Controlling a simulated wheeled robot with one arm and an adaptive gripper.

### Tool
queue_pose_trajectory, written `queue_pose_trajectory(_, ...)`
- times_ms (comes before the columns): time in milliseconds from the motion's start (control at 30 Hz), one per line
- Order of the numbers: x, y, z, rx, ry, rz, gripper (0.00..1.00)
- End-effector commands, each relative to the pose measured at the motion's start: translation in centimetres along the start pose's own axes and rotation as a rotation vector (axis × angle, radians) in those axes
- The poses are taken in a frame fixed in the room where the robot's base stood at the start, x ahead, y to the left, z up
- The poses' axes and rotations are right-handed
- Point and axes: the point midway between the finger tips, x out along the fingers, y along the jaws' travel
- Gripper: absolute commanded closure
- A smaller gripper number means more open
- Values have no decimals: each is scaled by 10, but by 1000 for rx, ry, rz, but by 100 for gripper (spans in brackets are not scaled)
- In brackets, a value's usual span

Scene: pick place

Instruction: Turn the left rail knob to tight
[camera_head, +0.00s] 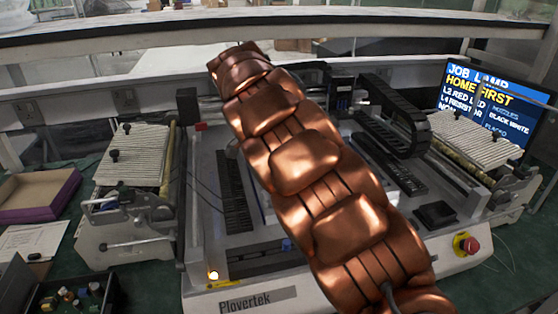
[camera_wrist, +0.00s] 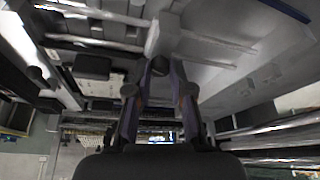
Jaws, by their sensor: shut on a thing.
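In the wrist view my gripper (camera_wrist: 159,70) has its two dark fingers close around a small dark round knob (camera_wrist: 160,66). The knob sits by a pale block with thin metal rods. The fingers are shut on it; which way it is turned cannot be read. In the head view my copper-coloured arm runs across the middle of the machine (camera_head: 258,300) and hides much of its bed. My gripper and the held knob cannot be made out there.
A feeder bank with small black knobs (camera_head: 138,150) stands at the left, another (camera_head: 480,140) at the right. A screen (camera_head: 495,105) stands behind the right bank. A red stop button (camera_head: 471,245) is at the front right. A purple-edged tray (camera_head: 35,193) and a parts bin (camera_head: 75,295) lie left.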

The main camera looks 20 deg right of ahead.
Motion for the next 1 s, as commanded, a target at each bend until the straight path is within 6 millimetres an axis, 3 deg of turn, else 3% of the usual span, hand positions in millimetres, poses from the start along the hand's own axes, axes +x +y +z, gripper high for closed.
queue_pose_trajectory(667,-1,-1,-1,63,2,23,100)
queue_pose_trajectory(700,-1,-1,-1,62,2,23,78)
queue_pose_trajectory(933,-1,-1,0,62,1,24,54)
queue_pose_trajectory(1000,0,-1,0,62,1,24,54)
